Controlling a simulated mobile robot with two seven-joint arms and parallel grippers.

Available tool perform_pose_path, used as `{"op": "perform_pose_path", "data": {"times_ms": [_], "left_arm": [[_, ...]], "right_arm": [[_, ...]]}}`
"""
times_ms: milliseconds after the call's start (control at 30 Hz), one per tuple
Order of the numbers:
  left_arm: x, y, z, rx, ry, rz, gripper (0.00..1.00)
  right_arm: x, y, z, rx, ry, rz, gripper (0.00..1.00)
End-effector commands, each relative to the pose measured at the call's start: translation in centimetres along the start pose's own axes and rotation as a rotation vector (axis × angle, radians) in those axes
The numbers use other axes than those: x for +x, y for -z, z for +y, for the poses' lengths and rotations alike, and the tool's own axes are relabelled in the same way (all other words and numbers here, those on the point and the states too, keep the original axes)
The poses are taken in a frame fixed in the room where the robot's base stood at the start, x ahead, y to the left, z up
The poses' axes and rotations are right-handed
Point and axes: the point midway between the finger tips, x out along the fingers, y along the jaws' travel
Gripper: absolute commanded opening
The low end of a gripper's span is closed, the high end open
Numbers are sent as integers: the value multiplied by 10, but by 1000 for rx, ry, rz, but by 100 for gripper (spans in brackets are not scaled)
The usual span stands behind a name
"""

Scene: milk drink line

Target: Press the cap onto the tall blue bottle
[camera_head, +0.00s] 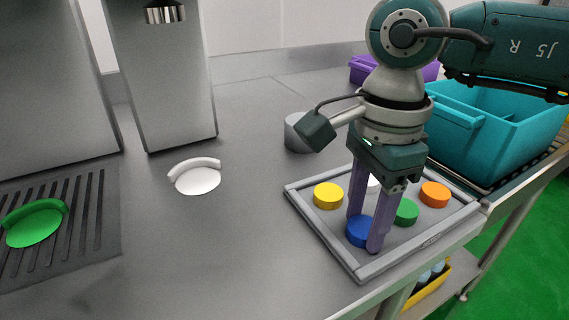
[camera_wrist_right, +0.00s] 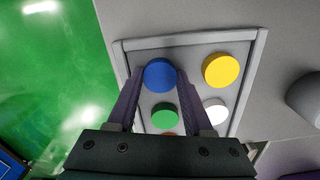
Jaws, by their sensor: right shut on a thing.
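The blue cap (camera_head: 359,231) is at the near side of a grey tray (camera_head: 352,263). My right gripper (camera_head: 367,232) points down with its two purple fingers shut on the blue cap. The right wrist view also shows the blue cap (camera_wrist_right: 160,75) between the fingertips of my right gripper (camera_wrist_right: 160,79). The cap is at or just above the tray floor; I cannot tell which. I cannot make out the tall blue bottle in either view. My left gripper is not in view.
Yellow (camera_head: 328,196), green (camera_head: 406,212), orange (camera_head: 434,194) and white (camera_wrist_right: 215,111) caps share the tray. A teal crate (camera_head: 500,125) stands behind right. A grey cylinder (camera_head: 298,133) stands behind the tray. A white disc (camera_head: 197,180) lies left; the counter between is clear.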

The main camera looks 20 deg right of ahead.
Motion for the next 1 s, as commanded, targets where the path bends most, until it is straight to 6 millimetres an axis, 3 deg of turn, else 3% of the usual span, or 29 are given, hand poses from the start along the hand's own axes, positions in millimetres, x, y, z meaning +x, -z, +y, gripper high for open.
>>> {"op": "perform_pose_path", "data": {"times_ms": [167,367,467,800,1000], "left_arm": [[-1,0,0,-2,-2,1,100],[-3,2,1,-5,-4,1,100],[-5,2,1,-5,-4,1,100],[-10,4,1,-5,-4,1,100],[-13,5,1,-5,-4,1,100]], "right_arm": [[-4,0,0,0,1,0,0],[-25,0,-1,0,4,-1,0],[-46,0,-2,-1,6,-1,0],[-143,0,-2,0,8,-1,0],[-183,0,-1,0,3,-1,0]]}}
